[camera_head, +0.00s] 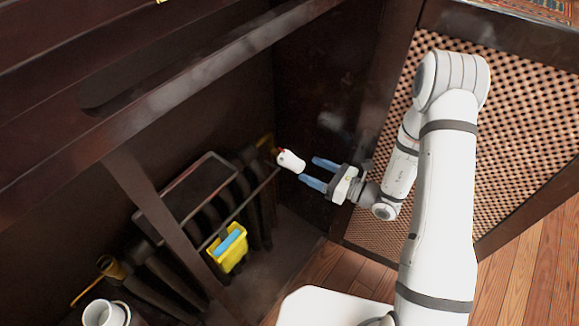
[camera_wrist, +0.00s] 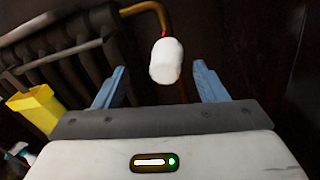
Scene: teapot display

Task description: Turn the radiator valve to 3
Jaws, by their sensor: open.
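The radiator valve is a white knob (camera_head: 291,161) with a small red mark, on a brass pipe at the right end of the dark radiator (camera_head: 180,262). In the wrist view the fingers (camera_wrist: 160,88) stand apart on both sides. I cannot read any numbers on the knob.
A yellow container (camera_head: 229,248) with a blue item hangs on the radiator's front. A white cup (camera_head: 105,313) is at the lower left. A dark wooden frame (camera_head: 150,205) stands before the radiator. A perforated panel (camera_head: 515,130) is behind my arm. Wooden floor (camera_head: 535,275) shows at right.

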